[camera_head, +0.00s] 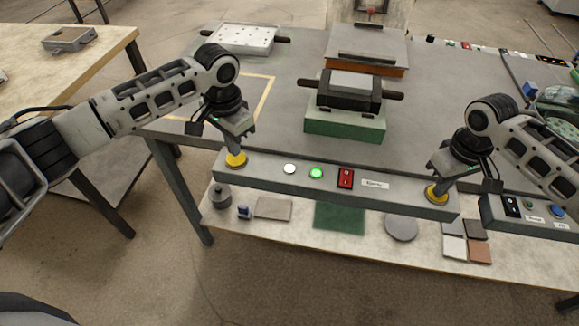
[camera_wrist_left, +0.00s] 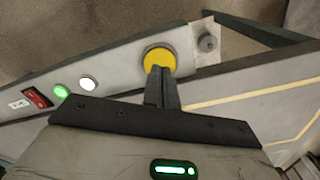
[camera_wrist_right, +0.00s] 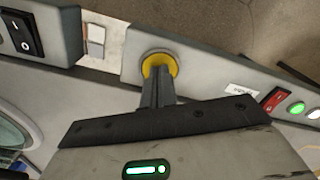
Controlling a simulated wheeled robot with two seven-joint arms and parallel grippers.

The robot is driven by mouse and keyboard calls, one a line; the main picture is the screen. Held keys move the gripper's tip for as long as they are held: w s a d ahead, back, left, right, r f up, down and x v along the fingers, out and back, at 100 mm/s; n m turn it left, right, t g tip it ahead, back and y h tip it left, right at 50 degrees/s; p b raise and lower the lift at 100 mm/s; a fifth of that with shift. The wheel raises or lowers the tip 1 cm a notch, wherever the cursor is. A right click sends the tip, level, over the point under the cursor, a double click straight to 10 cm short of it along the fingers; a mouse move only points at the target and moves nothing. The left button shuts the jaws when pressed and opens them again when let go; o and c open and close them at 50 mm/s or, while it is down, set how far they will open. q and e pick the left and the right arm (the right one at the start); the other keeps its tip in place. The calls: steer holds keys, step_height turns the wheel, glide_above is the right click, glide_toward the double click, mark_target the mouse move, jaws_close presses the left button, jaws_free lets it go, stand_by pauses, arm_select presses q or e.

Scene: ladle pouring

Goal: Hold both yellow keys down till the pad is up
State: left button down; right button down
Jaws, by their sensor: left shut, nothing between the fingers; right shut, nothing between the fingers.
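The left yellow key (camera_head: 236,160) is a round button at the left end of the grey control bar. The right yellow key (camera_head: 436,196) is at the bar's right end. My left gripper (camera_head: 237,150) is shut and empty, its tips at the left key; the left wrist view shows the tips over the key's edge (camera_wrist_left: 157,54). My right gripper (camera_head: 438,183) is likewise shut and empty, its tips at the right key (camera_wrist_right: 160,61). I cannot tell how far either key is pressed. A green block (camera_head: 345,127) carries a black handled box (camera_head: 345,100); which part is the pad is unclear.
On the bar (camera_head: 263,178) are a white lamp (camera_head: 289,169), a lit green lamp (camera_head: 316,173) and a red switch (camera_head: 345,179). A perforated tray (camera_head: 240,40) lies at the back left. Plates and blocks lie on the lower shelf (camera_head: 280,240).

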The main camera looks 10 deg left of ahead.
arm_select(q)
steer(key=shift+r, duration=2.45)
